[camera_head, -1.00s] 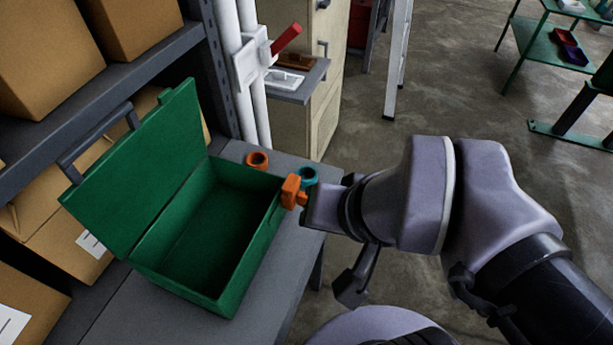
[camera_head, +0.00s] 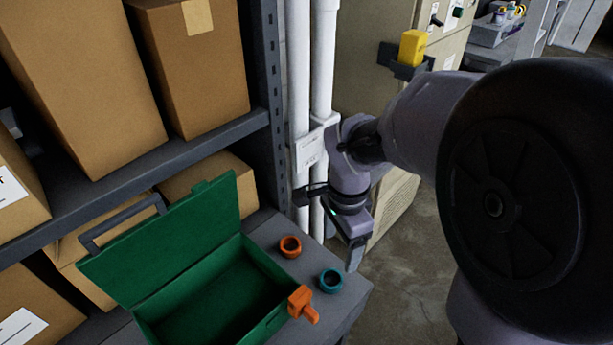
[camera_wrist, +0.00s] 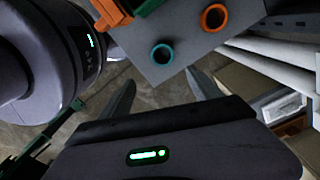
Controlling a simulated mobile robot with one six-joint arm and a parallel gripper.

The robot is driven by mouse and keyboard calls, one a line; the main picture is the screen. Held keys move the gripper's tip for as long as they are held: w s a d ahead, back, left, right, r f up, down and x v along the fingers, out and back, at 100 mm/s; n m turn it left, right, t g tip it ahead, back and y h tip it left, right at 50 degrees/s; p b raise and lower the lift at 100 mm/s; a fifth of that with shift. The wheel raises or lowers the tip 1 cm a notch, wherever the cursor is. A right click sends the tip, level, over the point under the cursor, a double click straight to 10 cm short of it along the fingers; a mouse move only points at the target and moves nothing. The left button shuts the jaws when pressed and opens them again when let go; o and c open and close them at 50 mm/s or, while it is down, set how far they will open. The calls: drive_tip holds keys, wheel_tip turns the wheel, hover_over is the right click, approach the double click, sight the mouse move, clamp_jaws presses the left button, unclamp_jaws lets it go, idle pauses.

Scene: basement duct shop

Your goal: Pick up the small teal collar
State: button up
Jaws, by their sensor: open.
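The small teal collar (camera_head: 330,281) is a short ring on the grey bench, near its right end, just right of the green box. It also shows in the wrist view (camera_wrist: 162,54), near the bench edge, beyond my fingers. My gripper (camera_head: 355,254) is above and to the right of the collar in the head view, pointing down. In the wrist view its two fingers (camera_wrist: 158,92) stand wide apart with nothing between them. The collar is apart from both fingers.
An orange collar (camera_head: 290,247) sits behind the teal one. The open green box (camera_head: 270,328) with its orange latch (camera_head: 302,304) is close on the left. White pipes (camera_head: 299,130), a shelf post and a beige cabinet (camera_head: 398,205) stand behind my arm.

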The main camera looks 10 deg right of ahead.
drive_tip(key=b, duration=0.3)
approach(328, 284)
drive_tip(key=shift+s+d+f, duration=0.3)
drive_tip(key=shift+d+f, duration=0.15)
drive_tip(key=shift+d, duration=0.15)
drive_tip(key=f, duration=0.1)
drive_tip(key=f+b, duration=0.1)
drive_tip(key=f, duration=0.1)
drive_tip(key=a+f+b, duration=0.1)
drive_tip(key=f, duration=0.1)
drive_tip(key=shift+w+a+f, duration=0.1)
drive_tip(key=shift+w+f, duration=0.15)
drive_tip(key=shift+r, duration=0.15)
drive_tip(key=shift+c, duration=0.4)
drive_tip(key=c, duration=1.3)
